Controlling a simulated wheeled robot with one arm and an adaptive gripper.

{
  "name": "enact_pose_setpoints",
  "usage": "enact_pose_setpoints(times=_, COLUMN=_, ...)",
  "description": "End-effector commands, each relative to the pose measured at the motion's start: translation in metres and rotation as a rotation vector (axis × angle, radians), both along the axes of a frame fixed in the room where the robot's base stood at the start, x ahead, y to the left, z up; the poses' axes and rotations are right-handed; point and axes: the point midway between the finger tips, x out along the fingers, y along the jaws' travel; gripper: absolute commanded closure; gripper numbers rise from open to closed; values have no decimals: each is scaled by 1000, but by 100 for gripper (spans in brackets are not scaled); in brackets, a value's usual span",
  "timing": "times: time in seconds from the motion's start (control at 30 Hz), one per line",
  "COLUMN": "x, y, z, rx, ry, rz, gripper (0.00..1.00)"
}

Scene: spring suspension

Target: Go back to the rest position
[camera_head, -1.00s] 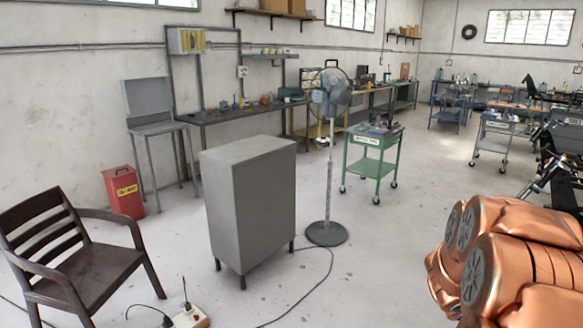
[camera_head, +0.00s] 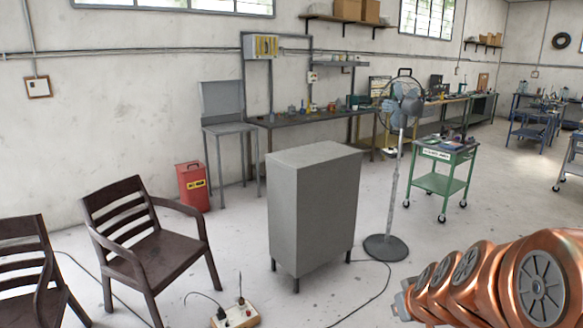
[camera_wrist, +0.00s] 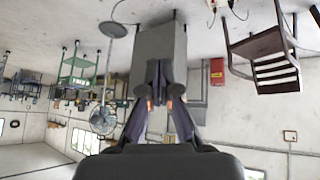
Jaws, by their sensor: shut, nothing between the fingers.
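My gripper (camera_wrist: 160,102) shows in the wrist view, with its two fingers drawn close together and nothing held between them. That view is upside down, and the fingers overlap the grey cabinet (camera_wrist: 158,45) in the background. In the head view my copper-coloured arm reaches in at the lower right, and the gripper itself is not clearly seen there. The arm is clear of the furniture in the picture.
The grey cabinet (camera_head: 312,210) stands mid-floor, with a pedestal fan (camera_head: 396,180) and a green cart (camera_head: 440,180) to its right. Brown chairs (camera_head: 145,240), a power strip (camera_head: 238,317) and cables are at left and front. A red bin (camera_head: 193,187) stands by the wall.

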Motion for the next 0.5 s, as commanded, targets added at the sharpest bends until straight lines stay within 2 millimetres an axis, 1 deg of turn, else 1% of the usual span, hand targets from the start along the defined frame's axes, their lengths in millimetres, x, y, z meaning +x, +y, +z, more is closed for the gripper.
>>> enact_pose_setpoints(times=0.03, x=-14, y=20, z=-1, rx=35, ry=41, rz=28, gripper=100)
enact_pose_setpoints(times=0.1, x=-38, y=44, z=-5, rx=83, ry=118, rz=54, gripper=100)
enact_pose_setpoints(times=0.17, x=-61, y=60, z=-9, rx=115, ry=192, rz=69, gripper=100)
enact_pose_setpoints(times=0.23, x=-91, y=75, z=-13, rx=141, ry=282, rz=78, gripper=100)
enact_pose_setpoints(times=0.27, x=-103, y=80, z=-14, rx=147, ry=317, rz=79, gripper=100)
enact_pose_setpoints(times=0.3, x=-121, y=85, z=-15, rx=154, ry=371, rz=77, gripper=100)
enact_pose_setpoints(times=0.37, x=-149, y=91, z=-18, rx=156, ry=453, rz=67, gripper=100)
enact_pose_setpoints(times=0.4, x=-168, y=92, z=-19, rx=153, ry=508, rz=55, gripper=100)
enact_pose_setpoints(times=0.5, x=-210, y=90, z=-18, rx=131, ry=624, rz=17, gripper=100)
